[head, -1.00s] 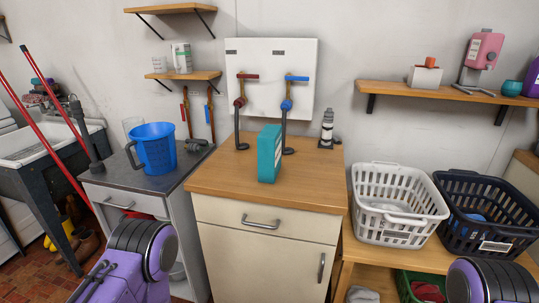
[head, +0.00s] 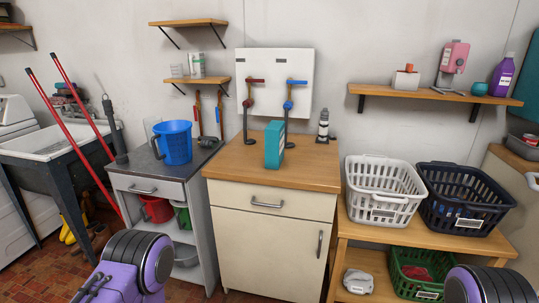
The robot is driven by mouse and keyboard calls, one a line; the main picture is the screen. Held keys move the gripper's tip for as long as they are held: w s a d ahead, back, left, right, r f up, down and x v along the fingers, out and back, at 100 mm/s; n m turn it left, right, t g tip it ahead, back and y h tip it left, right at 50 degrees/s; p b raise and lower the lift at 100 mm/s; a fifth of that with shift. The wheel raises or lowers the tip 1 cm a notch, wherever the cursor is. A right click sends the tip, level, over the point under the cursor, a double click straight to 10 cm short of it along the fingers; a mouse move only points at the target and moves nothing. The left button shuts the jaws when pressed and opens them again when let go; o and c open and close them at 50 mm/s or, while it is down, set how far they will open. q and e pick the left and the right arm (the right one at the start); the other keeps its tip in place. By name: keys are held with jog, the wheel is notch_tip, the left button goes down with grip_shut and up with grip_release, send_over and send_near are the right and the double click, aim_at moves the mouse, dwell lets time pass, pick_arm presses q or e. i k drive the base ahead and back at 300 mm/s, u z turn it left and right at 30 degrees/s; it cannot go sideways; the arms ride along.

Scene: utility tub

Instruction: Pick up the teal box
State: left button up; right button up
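The teal box (head: 274,144) stands upright on the wooden top of the cream cabinet (head: 240,163), near the middle of the head view. Nothing is touching it except the surface under it. Purple and black parts of my two arms show at the bottom left and bottom right, well apart from the box. Neither of my grippers is in view.
A white panel with red and blue valves (head: 276,82) is behind the box. A blue jug (head: 174,143) stands on the grey counter to the left. A white basket (head: 383,190) and a dark basket (head: 465,197) are to the right. The wood in front of the box is clear.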

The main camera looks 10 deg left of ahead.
aim_at(275, 133)
jog(key=u, duration=0.35)
jog(key=i, duration=1.1)
jog(key=z, duration=0.65)
